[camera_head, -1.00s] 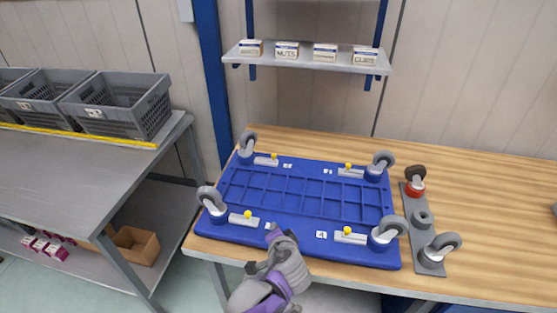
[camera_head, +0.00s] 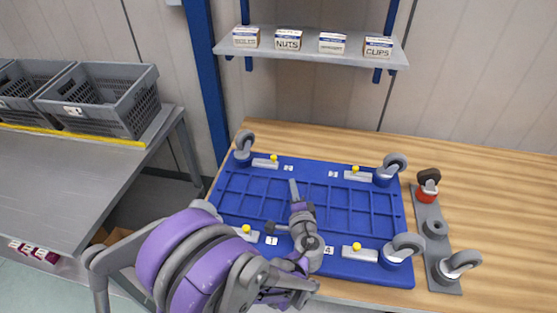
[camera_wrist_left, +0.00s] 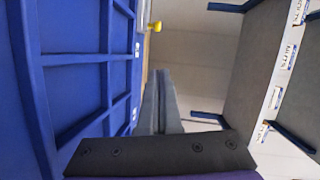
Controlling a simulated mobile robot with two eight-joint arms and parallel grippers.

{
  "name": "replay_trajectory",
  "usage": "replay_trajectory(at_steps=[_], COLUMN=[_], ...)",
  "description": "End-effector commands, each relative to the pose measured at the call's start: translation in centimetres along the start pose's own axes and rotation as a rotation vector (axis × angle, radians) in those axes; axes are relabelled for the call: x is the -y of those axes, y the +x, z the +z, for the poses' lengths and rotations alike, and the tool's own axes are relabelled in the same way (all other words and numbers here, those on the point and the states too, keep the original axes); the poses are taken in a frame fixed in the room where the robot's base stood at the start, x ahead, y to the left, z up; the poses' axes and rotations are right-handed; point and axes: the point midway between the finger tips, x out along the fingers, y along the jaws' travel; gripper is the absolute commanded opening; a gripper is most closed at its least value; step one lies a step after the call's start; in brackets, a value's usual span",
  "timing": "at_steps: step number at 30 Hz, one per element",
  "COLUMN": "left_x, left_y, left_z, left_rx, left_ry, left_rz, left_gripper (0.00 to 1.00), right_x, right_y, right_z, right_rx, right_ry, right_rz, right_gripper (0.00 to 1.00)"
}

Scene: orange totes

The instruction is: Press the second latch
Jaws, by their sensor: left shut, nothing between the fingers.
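The blue dolly base (camera_head: 228,205) lies upturned on the wooden bench. Its latches are grey bars with yellow knobs: back left (camera_head: 266,163), back right (camera_head: 357,174), front right (camera_head: 360,253) and front left (camera_head: 243,233), the last partly behind my arm. The front labels read 1 and 4; the back ones are too small to read surely. My left gripper (camera_head: 293,186) is shut and empty over the middle of the base, fingers toward the back edge, apart from the latches. In the left wrist view, a yellow knob (camera_wrist_left: 154,27) shows beyond the shut fingertips (camera_wrist_left: 160,75).
Grey casters stand at the visible corners of the base; my arm hides the front left one. A grey plate (camera_head: 432,243) with more casters lies to the right. A shelf (camera_head: 310,54) with small boxes hangs behind. Grey crates (camera_head: 105,98) stand at left.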

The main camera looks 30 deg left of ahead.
Motion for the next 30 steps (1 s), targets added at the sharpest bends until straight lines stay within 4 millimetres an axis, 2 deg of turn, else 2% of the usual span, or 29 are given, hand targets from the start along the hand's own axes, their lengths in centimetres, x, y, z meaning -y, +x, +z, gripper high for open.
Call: replay_trajectory(at_steps=[7,11,14,26,30], left_x=[0.0,0.1,0.1,0.2,0.1], left_y=[0.0,0.8,2.2,10.5,11.8], left_z=[0.0,0.0,0.1,0.1,1.8], left_rx=[0.000,0.002,0.004,0.003,0.004], left_ry=[-0.001,-0.001,-0.001,-0.002,-0.002], left_rz=[0.001,0.001,0.000,0.000,0.000], left_gripper=[0.00,0.00,0.00,0.00,0.00], right_x=[0.0,0.0,0.0,0.0,0.0], right_y=[0.0,-0.1,-0.3,-1.3,-1.5], right_z=[0.0,-0.1,-0.3,-1.6,-1.8], right_rx=[0.000,-0.001,-0.003,-0.015,-0.017], right_ry=[0.000,0.000,0.000,0.000,0.000], right_rz=[0.000,0.000,0.000,0.000,0.000], right_gripper=[0.00,0.00,0.00,0.00,0.00])
